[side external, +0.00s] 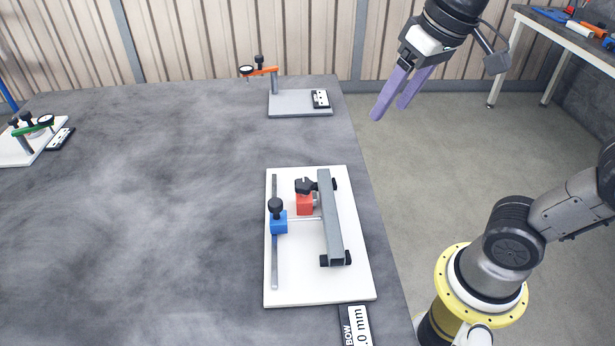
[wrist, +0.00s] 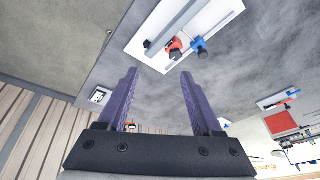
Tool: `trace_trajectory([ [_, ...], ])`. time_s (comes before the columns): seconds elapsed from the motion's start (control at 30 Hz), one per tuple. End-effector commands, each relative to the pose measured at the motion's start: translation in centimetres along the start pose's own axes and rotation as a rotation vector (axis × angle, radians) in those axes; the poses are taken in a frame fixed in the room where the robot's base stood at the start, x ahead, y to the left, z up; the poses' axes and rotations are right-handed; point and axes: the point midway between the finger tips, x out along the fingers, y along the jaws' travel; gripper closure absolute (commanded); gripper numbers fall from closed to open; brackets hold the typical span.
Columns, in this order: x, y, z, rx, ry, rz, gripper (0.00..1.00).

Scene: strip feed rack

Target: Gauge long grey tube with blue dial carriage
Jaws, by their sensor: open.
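A long grey square tube (side external: 331,222) lies on black supports on a white base plate (side external: 318,288) near the table's right edge. A blue carriage (side external: 278,222) with a black knob sits on a grey rail (side external: 275,262) left of the tube, with a thin rod reaching toward the tube. A red block (side external: 304,204) with a black knob stands between them. In the wrist view the tube (wrist: 178,28) and blue carriage (wrist: 199,47) show beyond the fingers. My gripper (side external: 388,108) is open and empty, high up and beyond the table's right edge, well apart from the plate.
An orange-armed stand (side external: 262,71) is at the table's back edge. A green-armed stand (side external: 35,128) is at the far left. A label card (side external: 355,325) lies in front of the plate. The table's middle (side external: 150,200) is clear.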

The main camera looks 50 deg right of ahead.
Motion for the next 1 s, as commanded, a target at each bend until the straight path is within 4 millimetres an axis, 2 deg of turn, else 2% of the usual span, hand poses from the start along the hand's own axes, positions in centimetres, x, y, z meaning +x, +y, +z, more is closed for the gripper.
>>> trace_trajectory([
  [0.03,0.0,1.1,1.9,0.001,0.033,0.001,0.33],
  [0.2,1.9,3.4,6.8,-0.043,0.114,0.011,0.33],
  [0.33,3.9,4.0,9.1,-0.103,0.13,0.017,0.33],
  [0.43,5.1,4.1,9.5,-0.15,0.126,0.019,0.33],
  [0.5,4.9,4.0,9.1,-0.173,0.145,0.019,0.33],
  [1.0,4.9,4.0,9.0,-0.178,0.143,0.019,0.33],
])
